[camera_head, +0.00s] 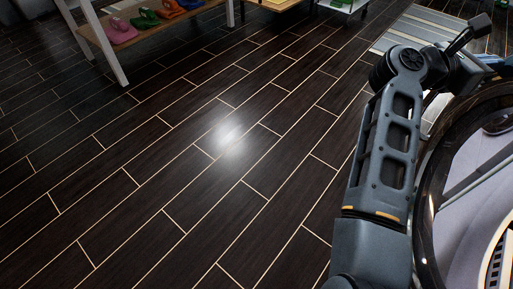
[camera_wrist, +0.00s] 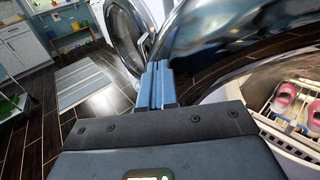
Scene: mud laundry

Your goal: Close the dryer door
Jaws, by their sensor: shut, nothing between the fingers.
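A large round door with a dark, glossy rim (camera_head: 427,190) stands open at the right edge of the head view, beside my arm. In the wrist view a big dark, glossy curved surface (camera_wrist: 225,45) fills the top middle and seems to be the same door, seen very close. My gripper (camera_wrist: 159,76) is shut and empty, its blue fingers together at this door's left edge; I cannot tell whether they touch it. A second round door (camera_wrist: 125,28) stands open farther off at upper left. I cannot tell from labels which one is the dryer's.
Pink shoes (camera_wrist: 284,95) sit in a light basket at right in the wrist view. A striped rug (camera_wrist: 86,84) lies on the dark plank floor. A wooden bench (camera_head: 112,52) with colourful shoes stands at the back left. The floor in the middle (camera_head: 190,170) is clear.

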